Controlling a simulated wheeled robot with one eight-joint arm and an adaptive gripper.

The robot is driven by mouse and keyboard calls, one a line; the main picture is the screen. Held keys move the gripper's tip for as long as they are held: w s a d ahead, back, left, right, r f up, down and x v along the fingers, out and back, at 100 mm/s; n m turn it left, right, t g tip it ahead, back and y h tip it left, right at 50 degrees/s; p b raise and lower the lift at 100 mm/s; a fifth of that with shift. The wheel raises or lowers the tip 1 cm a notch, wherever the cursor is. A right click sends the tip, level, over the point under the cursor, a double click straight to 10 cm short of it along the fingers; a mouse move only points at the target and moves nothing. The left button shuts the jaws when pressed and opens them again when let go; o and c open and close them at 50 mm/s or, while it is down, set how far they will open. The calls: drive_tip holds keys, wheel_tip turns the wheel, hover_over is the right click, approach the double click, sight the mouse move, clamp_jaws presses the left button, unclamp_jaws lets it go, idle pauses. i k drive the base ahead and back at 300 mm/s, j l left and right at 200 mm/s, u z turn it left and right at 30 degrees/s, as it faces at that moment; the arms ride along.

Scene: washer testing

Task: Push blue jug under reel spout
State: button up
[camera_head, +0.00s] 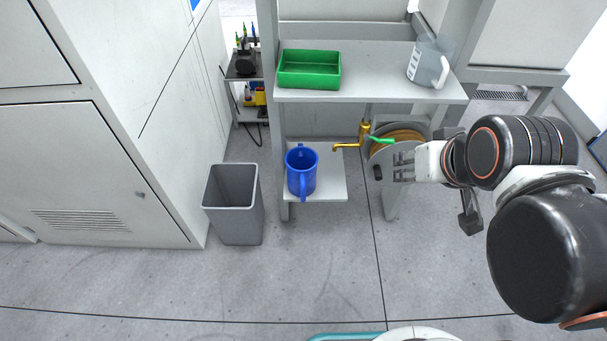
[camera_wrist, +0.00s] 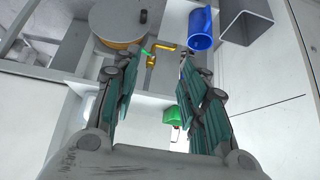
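The blue jug (camera_head: 302,172) stands upright on a low white shelf (camera_head: 328,188), its handle toward me. The brass spout (camera_head: 347,147), with a green lever (camera_head: 381,140), is to the right of the jug and in front of the hose reel (camera_head: 412,138). The spout's outlet is apart from the jug. In the inverted wrist view, the jug (camera_wrist: 201,28) is at the top right and the spout (camera_wrist: 163,47) at the top middle. My gripper (camera_wrist: 158,72) is open and empty, its teal-padded fingers apart.
A grey bin (camera_head: 234,203) stands left of the jug. The upper shelf (camera_head: 370,72) holds a green tray (camera_head: 309,70) and a clear measuring jug (camera_head: 428,62). A white cabinet (camera_head: 90,170) is at left. The floor in front is clear.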

sight(302, 162)
drive_tip(key=i+j, duration=0.1)
drive_tip(key=j, duration=2.45)
drive_tip(key=i+z, duration=0.05)
drive_tip(key=i, duration=0.05)
